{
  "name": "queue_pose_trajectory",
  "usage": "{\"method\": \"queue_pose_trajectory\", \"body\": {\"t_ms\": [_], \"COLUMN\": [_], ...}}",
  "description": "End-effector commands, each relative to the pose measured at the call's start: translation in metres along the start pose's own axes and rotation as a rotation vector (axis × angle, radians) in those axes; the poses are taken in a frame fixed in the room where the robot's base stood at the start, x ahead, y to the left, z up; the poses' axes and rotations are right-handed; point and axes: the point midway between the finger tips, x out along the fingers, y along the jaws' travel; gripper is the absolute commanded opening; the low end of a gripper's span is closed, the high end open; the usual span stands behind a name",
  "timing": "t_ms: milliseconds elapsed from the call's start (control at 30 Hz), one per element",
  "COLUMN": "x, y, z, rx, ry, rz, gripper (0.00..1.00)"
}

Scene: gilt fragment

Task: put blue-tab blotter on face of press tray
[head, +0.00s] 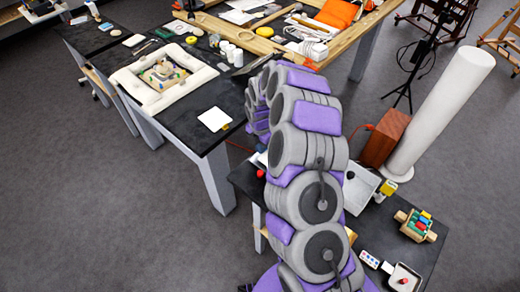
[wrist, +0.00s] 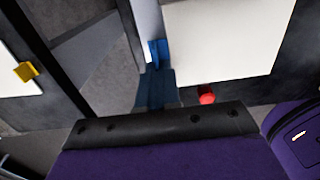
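A white sheet (wrist: 228,38), apparently the blue-tab blotter, fills the upper right of the wrist view. Its blue tab (wrist: 158,52) is at the left edge. A dark blue finger shape of my gripper (wrist: 157,88) reaches up to the tab and overlaps it; whether it is clamped on it I cannot tell. In the head view my purple and grey arm hides most of the gripper and sheet; a sliver of white (head: 262,159) shows. A pale shallow tray (head: 360,188), possibly the press tray, stands right of my arm on the dark low table (head: 400,247).
Another white blotter (head: 214,119) with a yellow tab (wrist: 25,72) lies on the dark left table (head: 188,98). A floor gap separates the tables. A red knob (wrist: 207,95) is below the sheet. A white column (head: 440,115) and brown box (head: 385,138) stand behind the tray.

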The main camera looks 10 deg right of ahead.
Motion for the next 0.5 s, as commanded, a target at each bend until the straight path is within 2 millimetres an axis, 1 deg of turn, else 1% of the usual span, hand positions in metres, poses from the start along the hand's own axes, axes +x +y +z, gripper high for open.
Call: {"method": "queue_pose_trajectory", "body": {"t_ms": [33,100,433,500], "x": [0.0103,0.0163,0.0179,0.0176], "y": [0.0004,0.0002,0.0003,0.0004], "z": [-0.0013,-0.0008,-0.0008,-0.0006], "rx": [-0.001,0.000,-0.001,-0.001], "ry": [0.002,0.003,0.002,0.002], "rz": [-0.003,-0.005,-0.004,-0.004], "gripper": [0.00,0.00,0.00,0.09]}}
